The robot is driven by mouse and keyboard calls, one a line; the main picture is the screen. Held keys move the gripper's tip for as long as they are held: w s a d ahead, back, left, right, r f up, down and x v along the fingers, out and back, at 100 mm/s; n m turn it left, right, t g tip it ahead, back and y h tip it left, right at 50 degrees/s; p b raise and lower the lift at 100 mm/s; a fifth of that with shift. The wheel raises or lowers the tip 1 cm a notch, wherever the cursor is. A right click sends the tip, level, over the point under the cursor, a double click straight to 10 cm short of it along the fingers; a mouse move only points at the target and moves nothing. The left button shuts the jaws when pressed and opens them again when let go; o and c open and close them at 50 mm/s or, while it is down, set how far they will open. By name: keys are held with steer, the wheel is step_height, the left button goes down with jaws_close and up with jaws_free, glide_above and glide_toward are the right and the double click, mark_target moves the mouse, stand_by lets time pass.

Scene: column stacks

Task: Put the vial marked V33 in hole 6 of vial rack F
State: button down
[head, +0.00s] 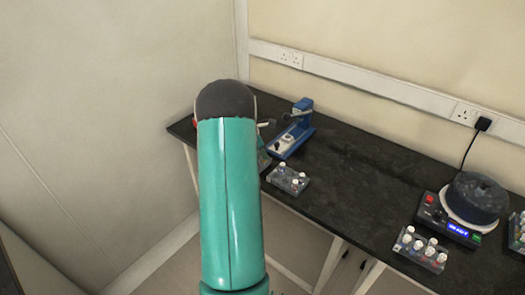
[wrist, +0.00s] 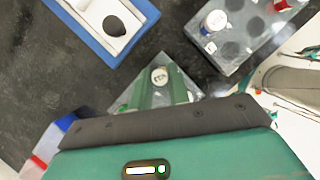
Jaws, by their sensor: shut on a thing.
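My gripper (wrist: 161,92) is at the lower middle of the wrist view, its jaws shut on a white-capped vial (wrist: 159,75). The cap has dark marking that I cannot read for certain. In the head view my own arm hides the gripper and this vial. A grey vial rack (wrist: 238,45) is at the upper right of the wrist view, apart from the gripper. In the head view a small rack (head: 287,186) stands near the bench's front edge. No rack letter is readable.
A blue device (head: 291,137) stands behind the small rack; part of it shows in the wrist view (wrist: 72,22). Another rack (head: 420,259) with several vials and a round dark machine (head: 476,195) stand at the right. The dark bench (head: 350,180) is clear between them.

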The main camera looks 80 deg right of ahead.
steer(key=shift+f, duration=0.1)
steer(key=c, duration=1.3)
jaws_free()
steer(key=shift+o, duration=0.7)
steer(key=shift+o, duration=1.2)
steer(key=shift+r, duration=3)
